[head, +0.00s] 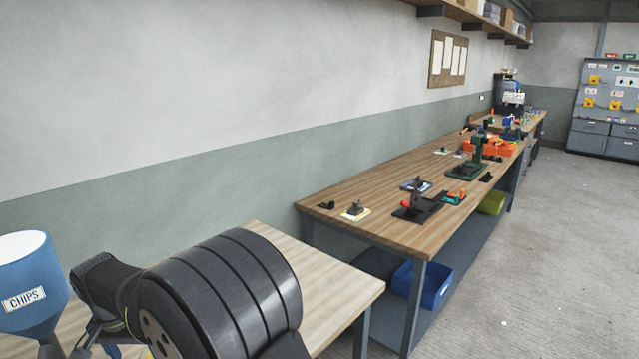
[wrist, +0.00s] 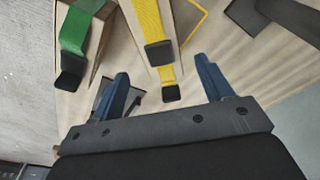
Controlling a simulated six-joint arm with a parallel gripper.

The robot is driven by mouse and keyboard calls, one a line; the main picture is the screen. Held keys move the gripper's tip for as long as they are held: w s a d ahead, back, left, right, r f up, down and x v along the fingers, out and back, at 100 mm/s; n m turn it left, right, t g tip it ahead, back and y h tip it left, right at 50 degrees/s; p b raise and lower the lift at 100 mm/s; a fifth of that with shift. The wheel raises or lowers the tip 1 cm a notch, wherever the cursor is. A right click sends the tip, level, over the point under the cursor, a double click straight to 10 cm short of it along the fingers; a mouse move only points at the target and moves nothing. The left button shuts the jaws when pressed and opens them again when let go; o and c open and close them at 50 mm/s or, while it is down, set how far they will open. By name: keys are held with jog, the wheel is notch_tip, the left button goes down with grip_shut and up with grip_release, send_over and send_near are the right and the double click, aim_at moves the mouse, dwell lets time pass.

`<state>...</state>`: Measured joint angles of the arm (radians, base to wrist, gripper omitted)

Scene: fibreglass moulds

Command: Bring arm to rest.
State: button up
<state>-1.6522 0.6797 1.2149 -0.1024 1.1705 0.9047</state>
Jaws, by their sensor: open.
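My gripper (wrist: 163,70) shows in the wrist view with its two blue fingers spread wide apart. Nothing is clasped between them. A yellow strap-like piece with a black end (wrist: 150,22) appears beyond and between the fingertips, over a pale wooden surface (wrist: 215,130). A green piece with a black end (wrist: 77,30) is to the left. In the head view my black arm fills the lower left, above the near bench (head: 335,285), and hides most of the gripper.
A blue funnel-shaped container marked CHIPS (head: 32,275) stands close to my arm at the far left. A longer workbench (head: 385,215) with tools and orange bins (head: 490,147) runs along the wall. A blue bin (head: 425,283) sits below it. Floor at right is clear.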

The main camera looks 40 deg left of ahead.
notch_tip(320, 180, up, 2)
jog(key=shift+w, duration=0.15)
jog(key=w+d+m, duration=0.3)
jog(key=w, duration=0.8)
jog(key=w+d+r+m+h, duration=0.1)
jog(key=w+d+m, duration=0.15)
jog(key=w, duration=0.85)
jog(key=w+d+m, duration=0.2)
jog(key=w+m, duration=0.2)
jog(key=w, duration=0.7)
jog(key=shift+n, duration=0.25)
jog(key=s+a+f, duration=0.2)
jog(key=a+f, duration=0.1)
jog(key=s+a+f, duration=0.2)
jog(key=s+a, duration=0.1)
jog(key=s+a+f, duration=0.2)
jog(key=a+f, duration=0.1)
jog(key=shift+s+f, duration=0.3)
jog(key=shift+r, duration=0.1)
